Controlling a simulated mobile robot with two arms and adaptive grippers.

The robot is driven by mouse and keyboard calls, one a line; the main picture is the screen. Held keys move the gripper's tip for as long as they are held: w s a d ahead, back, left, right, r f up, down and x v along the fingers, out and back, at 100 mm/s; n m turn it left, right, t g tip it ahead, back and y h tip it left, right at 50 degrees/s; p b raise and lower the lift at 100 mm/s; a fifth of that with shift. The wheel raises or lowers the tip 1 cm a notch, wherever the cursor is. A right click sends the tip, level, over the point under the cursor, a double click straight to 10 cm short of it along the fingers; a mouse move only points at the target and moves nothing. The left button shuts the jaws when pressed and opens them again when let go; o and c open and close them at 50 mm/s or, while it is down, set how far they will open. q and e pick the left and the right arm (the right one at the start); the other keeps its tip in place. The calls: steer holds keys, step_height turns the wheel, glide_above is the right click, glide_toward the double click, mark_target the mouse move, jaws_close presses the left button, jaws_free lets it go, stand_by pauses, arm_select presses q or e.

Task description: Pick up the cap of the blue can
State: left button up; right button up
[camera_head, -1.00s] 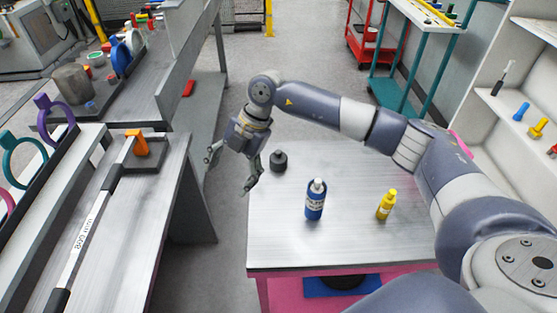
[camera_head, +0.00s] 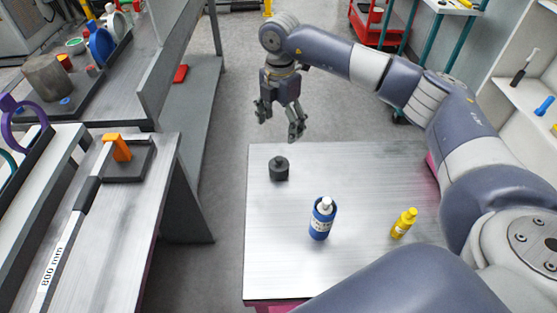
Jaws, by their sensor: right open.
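The blue can (camera_head: 321,224) stands upright on the grey metal table (camera_head: 280,262), with a white label on its side. Its cap (camera_head: 326,204) is pale grey-white and sits on top of the can. My right gripper (camera_head: 277,126) is open and empty, with its fingers pointing down. In the picture it is above the table's far left edge, behind and to the left of the can, well apart from it. My left gripper is not in view.
A yellow bottle (camera_head: 404,223) stands right of the can. The front left of the table is clear. A workbench with a long 800 mm tool (camera_head: 66,245) is at left; a shelf (camera_head: 515,100) is at right.

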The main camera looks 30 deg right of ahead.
steer(key=b, duration=0.5)
glide_above(280, 165)
step_height(280, 165, down, 5)
steer(key=shift+w+f, duration=0.1)
steer(key=shift+w, duration=0.05)
steer(key=shift+w+f+b, duration=0.2)
steer(key=shift+f+b, duration=0.3)
steer(key=shift+f, duration=0.5)
step_height(280, 165, down, 4)
steer(key=shift+s+f+p, duration=0.1)
steer(key=shift+f+p, duration=0.1)
steer(key=shift+p, duration=0.4)
step_height(280, 165, down, 6)
steer(key=shift+d+r+p, duration=0.15)
steer(key=shift+r+p, duration=0.05)
steer(key=shift+p, duration=0.9)
steer(key=shift+w+f, duration=0.2)
steer(key=shift+f, duration=0.05)
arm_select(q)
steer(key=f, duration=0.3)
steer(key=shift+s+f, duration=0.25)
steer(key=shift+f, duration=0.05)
arm_select(e)
steer(key=c, duration=1.1)
